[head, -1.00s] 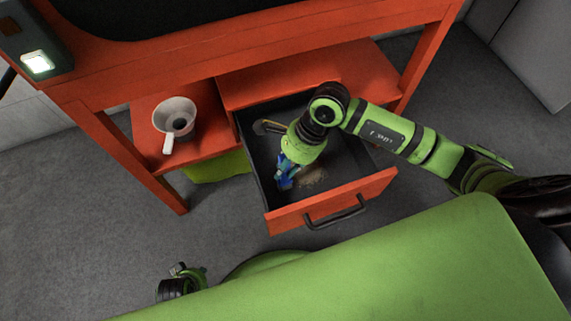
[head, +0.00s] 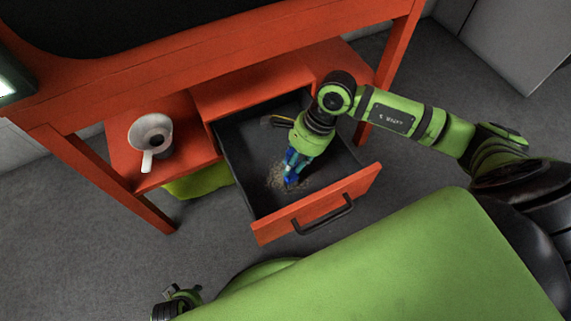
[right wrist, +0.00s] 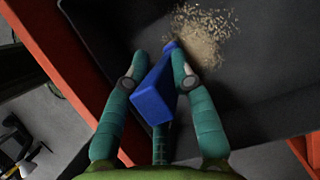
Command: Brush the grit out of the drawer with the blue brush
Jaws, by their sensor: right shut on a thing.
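The open drawer (head: 261,203) is dark inside with an orange front. Tan grit (head: 277,178) lies on its floor in a loose patch near the front; it also shows in the right wrist view (right wrist: 207,30). My right gripper (head: 293,168) points down into the drawer, shut on the blue brush (right wrist: 153,95). In the head view the brush's lower end is at the grit, with grains on both sides; I cannot tell whether the bristles touch the floor. A green and black part at the bottom left looks like my left gripper (head: 178,301); its fingers are unclear.
A white cup with a handle (head: 151,133) stands on the orange shelf left of the drawer. A yellow-green thing (head: 199,181) lies below that shelf. A black tool-like thing (head: 277,121) is at the drawer's back. Grey floor is free in front.

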